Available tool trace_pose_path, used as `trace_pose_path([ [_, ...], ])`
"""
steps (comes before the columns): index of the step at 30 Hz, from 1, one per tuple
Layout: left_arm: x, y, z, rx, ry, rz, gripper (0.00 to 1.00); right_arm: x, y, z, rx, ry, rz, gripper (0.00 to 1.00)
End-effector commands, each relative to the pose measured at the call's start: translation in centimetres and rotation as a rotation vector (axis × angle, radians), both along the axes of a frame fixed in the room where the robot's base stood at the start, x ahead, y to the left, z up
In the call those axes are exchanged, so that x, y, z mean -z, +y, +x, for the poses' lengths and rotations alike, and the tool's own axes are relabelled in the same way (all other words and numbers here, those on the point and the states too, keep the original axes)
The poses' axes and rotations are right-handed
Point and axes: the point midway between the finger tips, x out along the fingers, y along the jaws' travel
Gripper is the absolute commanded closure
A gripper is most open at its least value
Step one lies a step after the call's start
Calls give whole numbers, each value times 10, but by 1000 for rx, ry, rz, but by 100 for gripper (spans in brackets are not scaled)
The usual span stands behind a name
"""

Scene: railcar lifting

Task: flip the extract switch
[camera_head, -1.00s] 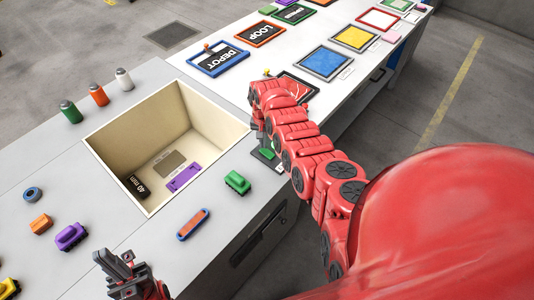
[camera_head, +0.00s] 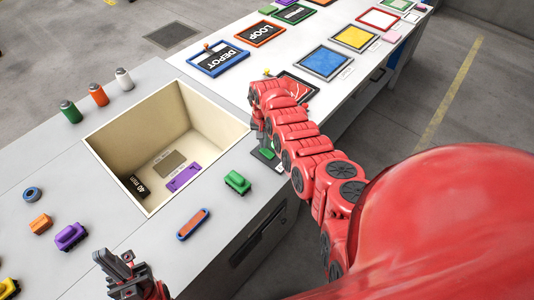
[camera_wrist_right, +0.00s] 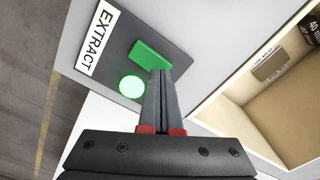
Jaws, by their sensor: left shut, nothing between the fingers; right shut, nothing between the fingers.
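The extract switch is a green rocker (camera_wrist_right: 150,53) on a dark panel (camera_wrist_right: 185,62) with a white EXTRACT label (camera_wrist_right: 98,38). A round, bright pale-green light (camera_wrist_right: 132,87) sits beside it. In the right wrist view my right gripper (camera_wrist_right: 159,74) is shut and empty, its tips at the rocker's near edge. Whether they touch it I cannot tell. In the head view the switch (camera_head: 268,153) shows small beside my red right arm. My left gripper (camera_head: 115,262) is shut and empty above the grey counter at lower left.
A deep cream bin (camera_head: 130,118) is sunk in the grey counter, with a black "40 min" block (camera_head: 136,186) and a purple piece (camera_head: 184,176) inside. A green toy car (camera_head: 237,182) stands near the panel. Coloured trays such as the DEPOT tray (camera_head: 218,59) lie on the white table.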

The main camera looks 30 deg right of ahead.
Motion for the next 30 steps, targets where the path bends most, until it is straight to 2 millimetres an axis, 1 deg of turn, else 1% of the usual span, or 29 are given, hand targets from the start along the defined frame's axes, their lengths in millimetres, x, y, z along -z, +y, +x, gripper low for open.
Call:
trace_pose_path([
  [30,14,0,0,0,0,0,100,16,0,0,0,1,-1,100],
])
